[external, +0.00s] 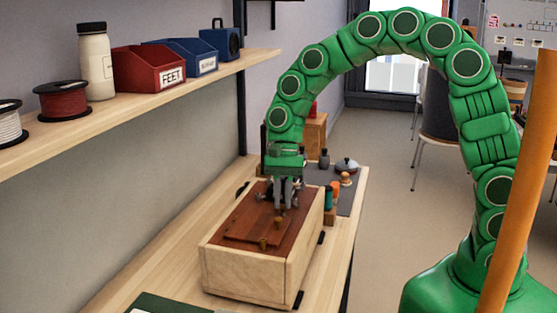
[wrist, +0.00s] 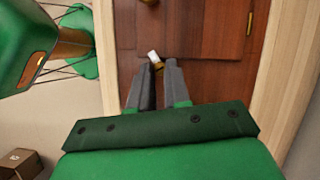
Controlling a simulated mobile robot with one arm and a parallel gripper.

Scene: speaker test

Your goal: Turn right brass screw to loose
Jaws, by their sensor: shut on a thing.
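A pale wooden box (external: 240,275) with a reddish-brown wooden top stands on the bench. Small brass screws stand on its top, one near the front (external: 263,244) and one farther back (external: 278,223). My gripper (external: 284,204) points down over the back part of the top. In the wrist view, my gripper (wrist: 156,66) is shut on a small brass screw (wrist: 153,58) with a pale, bright end, at its fingertips. Another brass screw (wrist: 249,23) stands apart to the right, and one shows at the top edge (wrist: 148,2). The fingers partly hide the held screw.
A grey mat (external: 345,203) with small items lies behind the box. A teal and orange item (external: 328,197) stands close to the box's right side. A shelf (external: 150,102) with a bottle, bins and spools runs along the left wall. The bench left of the box is clear.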

